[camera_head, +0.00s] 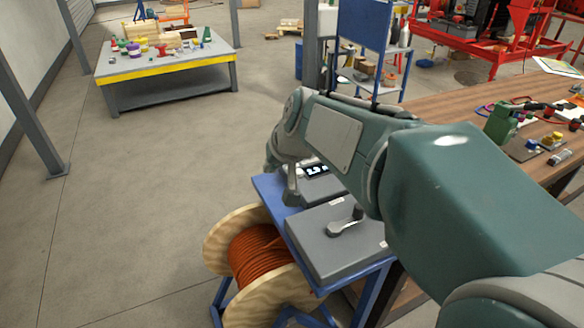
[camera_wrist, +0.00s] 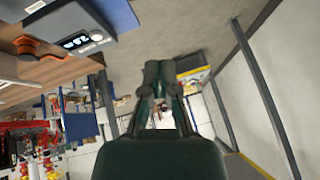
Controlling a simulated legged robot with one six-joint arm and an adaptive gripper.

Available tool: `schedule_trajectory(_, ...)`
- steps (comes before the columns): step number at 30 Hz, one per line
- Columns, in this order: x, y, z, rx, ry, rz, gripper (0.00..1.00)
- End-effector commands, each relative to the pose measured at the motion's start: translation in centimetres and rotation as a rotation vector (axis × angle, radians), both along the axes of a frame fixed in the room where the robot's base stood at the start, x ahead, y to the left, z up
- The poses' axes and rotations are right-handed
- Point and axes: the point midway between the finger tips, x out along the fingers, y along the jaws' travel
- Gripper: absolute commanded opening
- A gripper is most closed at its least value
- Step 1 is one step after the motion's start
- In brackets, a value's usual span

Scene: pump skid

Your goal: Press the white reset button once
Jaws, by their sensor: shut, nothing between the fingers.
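A grey box with a lit display (camera_head: 316,171) stands on the blue stand, partly hidden behind my arm. In the wrist view the same grey box (camera_wrist: 70,18) shows at the upper left, with its lit display and a small round pale part (camera_wrist: 97,37) beside it. I cannot tell whether this part is the white reset button. My gripper (camera_wrist: 159,68) is shut and empty in the wrist view, with its fingers close together, apart from the box and to its right in the picture. In the head view the fingertips cannot be made out.
A second grey box with a lever (camera_head: 345,222) sits on the blue stand (camera_head: 268,187). A spool of orange cable (camera_head: 258,258) is below. A wooden bench (camera_head: 455,113) with tools is at the right. A workbench (camera_head: 165,68) stands far back; open floor lies left.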

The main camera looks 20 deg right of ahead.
Motion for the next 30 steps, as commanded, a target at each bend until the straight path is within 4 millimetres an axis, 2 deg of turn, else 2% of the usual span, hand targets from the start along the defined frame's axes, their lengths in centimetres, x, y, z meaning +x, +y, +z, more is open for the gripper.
schedule_trajectory(1, 2.3, -0.8, -0.5, 0.022, -0.002, -0.021, 0.00)
schedule_trajectory(5, 7.5, -2.7, -1.7, 0.074, -0.030, -0.074, 0.00)
schedule_trajectory(9, 12.9, -5.7, -3.7, 0.127, -0.060, -0.141, 0.00)
schedule_trajectory(15, 19.6, -10.9, -8.3, 0.189, -0.103, -0.250, 0.00)
schedule_trajectory(18, 22.2, -13.6, -10.8, 0.214, -0.124, -0.305, 0.00)
schedule_trajectory(21, 24.0, -15.8, -13.0, 0.231, -0.141, -0.350, 0.00)
schedule_trajectory(24, 25.0, -17.2, -14.5, 0.242, -0.150, -0.380, 0.00)
schedule_trajectory(30, 25.5, -17.9, -15.1, 0.246, -0.158, -0.395, 0.00)
